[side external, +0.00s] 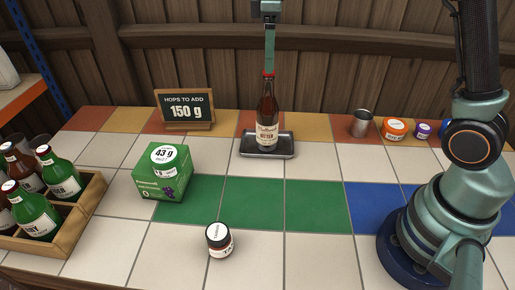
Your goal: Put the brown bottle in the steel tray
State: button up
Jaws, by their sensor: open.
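The brown bottle (267,112) stands upright in the steel tray (284,145) near the back middle of the tiled table. It has a cream label and a dark neck. My gripper (269,73) is directly above the bottle, at the top of its neck, with the jaws open. The fingers are small here, and I cannot tell whether they touch the neck.
A wooden crate (72,228) of bottles stands at left. A green box (162,183) and a small jar (219,240) are nearer the front. A sign (185,108), a metal cup (361,123) and an orange tin (394,129) line the back.

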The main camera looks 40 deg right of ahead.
notch_tip(320, 180, up, 4)
jog(key=shift+r, duration=0.1)
jog(key=shift+s+r, duration=0.2)
jog(key=s+f+m+t, duration=0.2)
jog(key=s+m, duration=0.2)
jog(key=s, duration=0.4)
jog(key=s+d+f+m+t, duration=0.1)
jog(key=s+f+m+t, duration=0.1)
jog(key=s+m, duration=0.3)
jog(key=s+t, duration=0.1)
jog(key=s, duration=0.2)
jog(key=shift+s+d+f+t, duration=0.15)
jog(key=shift+d+f+t, duration=0.05)
jog(key=shift+t, duration=0.1)
